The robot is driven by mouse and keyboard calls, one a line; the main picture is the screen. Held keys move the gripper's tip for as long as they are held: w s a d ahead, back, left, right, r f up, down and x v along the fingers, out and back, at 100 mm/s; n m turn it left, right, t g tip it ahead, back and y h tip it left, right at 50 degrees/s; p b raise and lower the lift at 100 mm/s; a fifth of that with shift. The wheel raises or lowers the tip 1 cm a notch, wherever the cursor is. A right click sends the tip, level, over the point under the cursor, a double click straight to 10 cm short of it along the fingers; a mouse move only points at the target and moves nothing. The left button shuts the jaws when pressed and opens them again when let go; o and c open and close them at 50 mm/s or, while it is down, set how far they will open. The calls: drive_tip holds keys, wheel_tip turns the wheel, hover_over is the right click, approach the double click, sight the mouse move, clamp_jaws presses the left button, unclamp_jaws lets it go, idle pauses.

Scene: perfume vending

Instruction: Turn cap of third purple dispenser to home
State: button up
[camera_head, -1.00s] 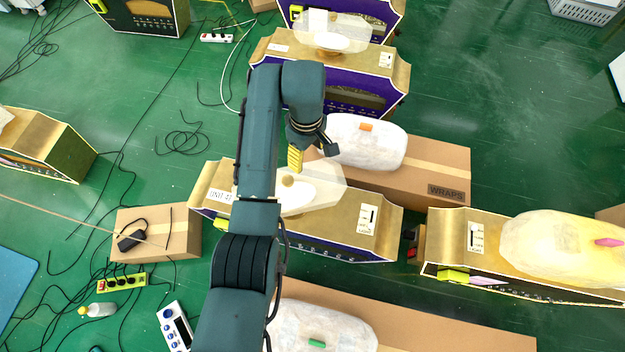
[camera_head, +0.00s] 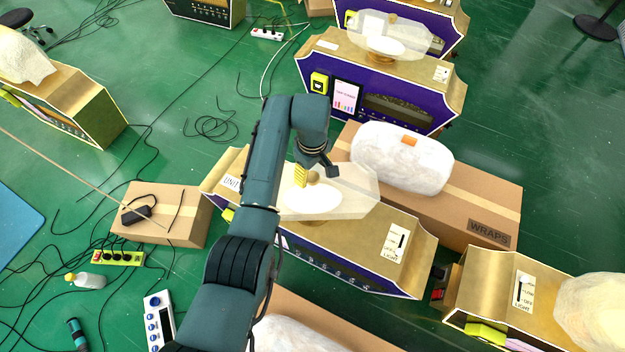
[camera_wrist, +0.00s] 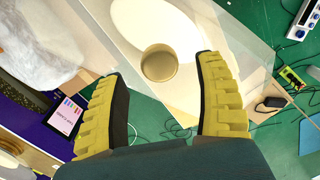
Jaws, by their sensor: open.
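A purple dispenser with a gold top (camera_head: 409,219) stands under my arm; a thin purple front panel shows along its lower edge. A translucent tank (camera_head: 350,188) with a white oval patch sits on it. Its round gold cap (camera_head: 313,177) is beside my gripper's yellow fingers (camera_head: 300,176). In the wrist view, the cap (camera_wrist: 159,63) appears between the two spread fingertips of my gripper (camera_wrist: 161,72), with visible gaps on both sides. My gripper is open and empty. I cannot tell its exact height over the cap.
Two more purple dispensers (camera_head: 345,60) stand behind. A wrapped white bundle (camera_head: 385,157) lies on a carton (camera_head: 485,205) close behind the tank. A carton (camera_head: 185,225) with a black adapter stands left. Another gold dispenser (camera_head: 480,285) stands right. Cables cover the green floor at left.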

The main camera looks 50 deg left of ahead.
sight(312, 177)
wheel_tip(312, 177, down, 3)
drive_tip(key=shift+f+b, duration=0.15)
drive_tip(key=shift+b, duration=0.3)
